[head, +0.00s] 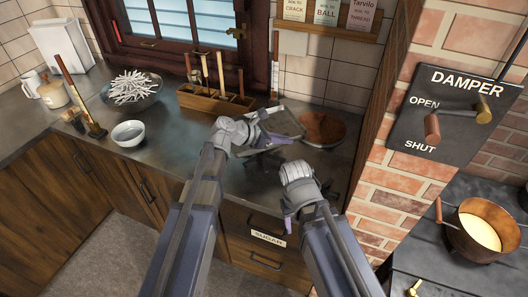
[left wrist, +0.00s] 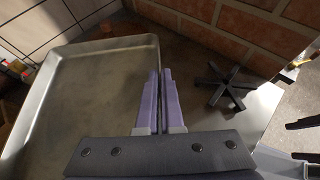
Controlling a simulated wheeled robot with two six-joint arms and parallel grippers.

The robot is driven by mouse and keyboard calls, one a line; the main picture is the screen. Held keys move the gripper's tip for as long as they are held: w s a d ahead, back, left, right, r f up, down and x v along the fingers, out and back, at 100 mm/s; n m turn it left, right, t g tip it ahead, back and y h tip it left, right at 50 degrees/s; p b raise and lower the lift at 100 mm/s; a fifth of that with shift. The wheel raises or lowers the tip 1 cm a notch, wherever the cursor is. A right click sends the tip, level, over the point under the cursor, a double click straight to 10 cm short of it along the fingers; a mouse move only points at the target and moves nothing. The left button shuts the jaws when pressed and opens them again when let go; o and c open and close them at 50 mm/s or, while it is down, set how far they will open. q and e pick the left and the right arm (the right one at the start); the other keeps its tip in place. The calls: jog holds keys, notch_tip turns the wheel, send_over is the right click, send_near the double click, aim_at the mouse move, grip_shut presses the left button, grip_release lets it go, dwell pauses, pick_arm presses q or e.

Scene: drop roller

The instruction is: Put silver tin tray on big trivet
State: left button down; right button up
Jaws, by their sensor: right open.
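The silver tin tray (head: 285,121) is over the back of the dark counter; it fills the left of the left wrist view (left wrist: 85,95). My left gripper (head: 262,139) is at its edge, with two purple fingers (left wrist: 160,100) closed together on the tray's rim. I cannot tell how high the tray is above the counter. A black star-shaped trivet (left wrist: 230,87) lies right of the fingers in the left wrist view; in the head view it is partly hidden. I cannot tell whether it is the big trivet. My right gripper (head: 288,212) is open and empty, nearer the counter's front.
A round brown piece (head: 324,129) lies beside the tray, near the brick wall (head: 395,165). A wooden holder (head: 215,101) with upright handles stands by the window. Bowls and jars stand on the left counter. A copper pan (head: 468,243) is on the stove at right.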

pick_arm(q)
jog(key=shift+f+b, duration=5)
jog(key=shift+f, duration=0.2)
jog(key=c, duration=1.1)
grip_release()
jog(key=shift+o, duration=0.2)
jog(key=shift+r, duration=0.1)
jog(key=shift+r, duration=0.15)
jog(key=p+v, duration=0.5)
jog(key=v, duration=0.7)
jog(key=shift+p, duration=0.35)
